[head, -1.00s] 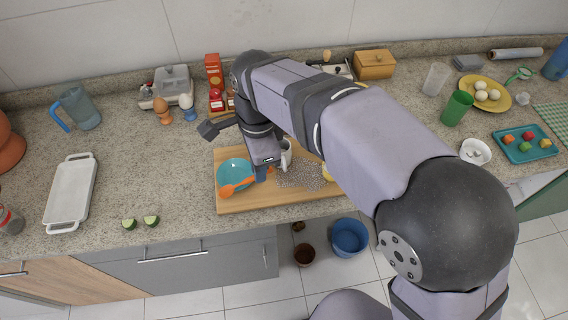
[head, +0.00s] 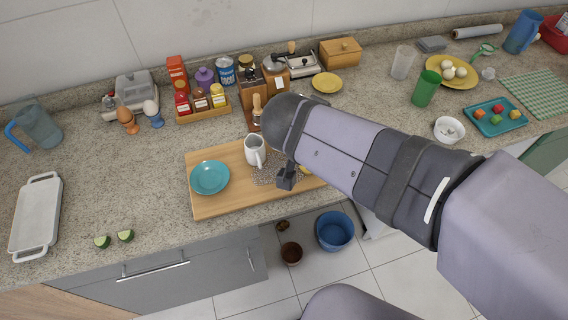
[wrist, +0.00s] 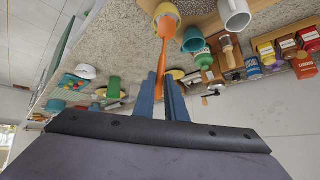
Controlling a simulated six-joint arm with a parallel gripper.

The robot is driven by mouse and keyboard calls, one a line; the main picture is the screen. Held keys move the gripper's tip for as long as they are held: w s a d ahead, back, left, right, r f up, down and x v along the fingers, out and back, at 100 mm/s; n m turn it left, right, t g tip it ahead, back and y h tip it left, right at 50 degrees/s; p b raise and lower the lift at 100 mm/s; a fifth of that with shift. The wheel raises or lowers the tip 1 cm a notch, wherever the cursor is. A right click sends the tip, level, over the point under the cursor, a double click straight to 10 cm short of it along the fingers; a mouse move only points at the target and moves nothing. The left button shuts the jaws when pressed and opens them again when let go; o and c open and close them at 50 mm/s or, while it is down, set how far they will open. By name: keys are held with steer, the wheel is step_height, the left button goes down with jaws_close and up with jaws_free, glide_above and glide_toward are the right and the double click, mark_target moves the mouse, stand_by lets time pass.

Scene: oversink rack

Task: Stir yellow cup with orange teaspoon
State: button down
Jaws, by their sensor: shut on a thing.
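My gripper (wrist: 161,98) is shut on the orange teaspoon (wrist: 161,65), seen between its blue fingers in the wrist view. The spoon's far end overlaps the yellow cup (wrist: 167,9) at the top of that view; I cannot tell whether it is inside the cup or in front of it. In the head view my arm hides the fingers and the spoon, and only a small yellow bit of the cup (head: 304,170) shows beside the arm, over the cutting board's right part.
A teal plate (head: 210,177) lies empty on the wooden cutting board (head: 225,205). A white mug (head: 254,149) stands on the board left of my arm. A teal cup (wrist: 193,41) is near the yellow cup. Grinders and spice jars line the back. The left counter has free room.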

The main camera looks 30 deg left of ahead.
steer(key=shift+w+a+r+t, duration=0.25)
steer(key=shift+w+r, duration=0.1)
steer(key=shift+r, duration=0.15)
steer(key=shift+w+a+r+t, duration=0.25)
steer(key=shift+w+r, duration=0.05)
steer(key=shift+r, duration=0.15)
steer(key=shift+w+a+r+t, duration=0.1)
steer(key=shift+t, duration=0.2)
steer(key=shift+m+t+h, duration=0.5)
steer(key=shift+t, duration=0.3)
steer(key=shift+w+d+f+b, duration=0.15)
steer(key=shift+f+b, duration=0.2)
steer(key=shift+f, duration=0.55)
steer(key=shift+w+d+f+b, duration=0.15)
steer(key=shift+f+b, duration=0.15)
steer(key=shift+f, duration=0.55)
steer(key=shift+w+d+f+b, duration=0.15)
steer(key=shift+f+b, duration=0.2)
steer(key=shift+f, duration=0.55)
steer(key=f+b, duration=0.1)
steer(key=b, duration=0.1)
steer(key=f+b, duration=0.2)
steer(key=s+f+b, duration=0.1)
steer(key=f+b, duration=0.1)
steer(key=b, duration=0.1)
steer(key=shift+a, duration=0.35)
steer(key=shift+a+f+b, duration=0.1)
steer(key=shift+a+b, duration=0.05)
steer(key=shift+b, duration=0.35)
